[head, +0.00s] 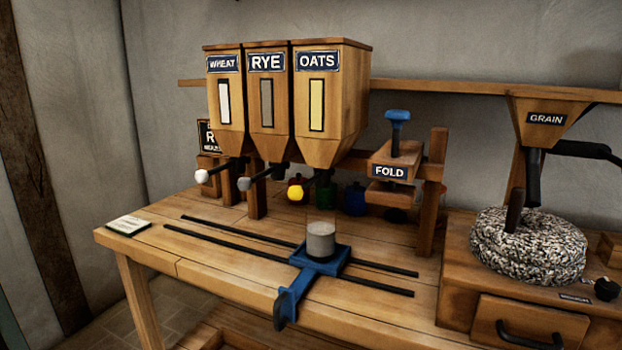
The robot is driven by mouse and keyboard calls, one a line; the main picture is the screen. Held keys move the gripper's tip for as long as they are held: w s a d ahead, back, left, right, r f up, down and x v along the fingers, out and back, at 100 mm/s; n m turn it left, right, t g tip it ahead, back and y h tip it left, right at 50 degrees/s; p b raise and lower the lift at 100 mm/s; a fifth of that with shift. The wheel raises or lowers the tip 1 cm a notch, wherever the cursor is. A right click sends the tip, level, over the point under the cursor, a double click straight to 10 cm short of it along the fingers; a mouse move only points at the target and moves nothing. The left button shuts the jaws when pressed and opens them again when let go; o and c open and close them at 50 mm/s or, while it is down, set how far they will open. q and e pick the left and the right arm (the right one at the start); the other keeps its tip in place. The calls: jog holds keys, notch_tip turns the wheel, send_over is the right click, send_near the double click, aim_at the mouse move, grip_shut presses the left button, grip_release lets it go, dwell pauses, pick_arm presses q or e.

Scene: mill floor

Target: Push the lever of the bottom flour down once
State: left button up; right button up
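Three wooden hoppers stand in a row: WHEAT (224,105), RYE (267,105) and OATS (318,105). Each has a lever below with a ball knob: a white knob (201,176) under WHEAT, a grey knob (244,184) under RYE and a yellow knob (296,193) under OATS. A dark sign (206,138) behind the WHEAT hopper is mostly hidden; only a large "R" and bits of text show, so its list cannot be read. A grey cup (321,240) sits on a blue slide (320,262), in front of the OATS hopper. Neither gripper is in view.
Two dark rails (240,252) cross the bench top (190,265). A FOLD press (394,160) with a blue handle stands right of the hoppers. Several coloured jars (355,198) sit behind. A GRAIN funnel (545,120) and millstone (525,245) are at right. A card (128,225) lies at left.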

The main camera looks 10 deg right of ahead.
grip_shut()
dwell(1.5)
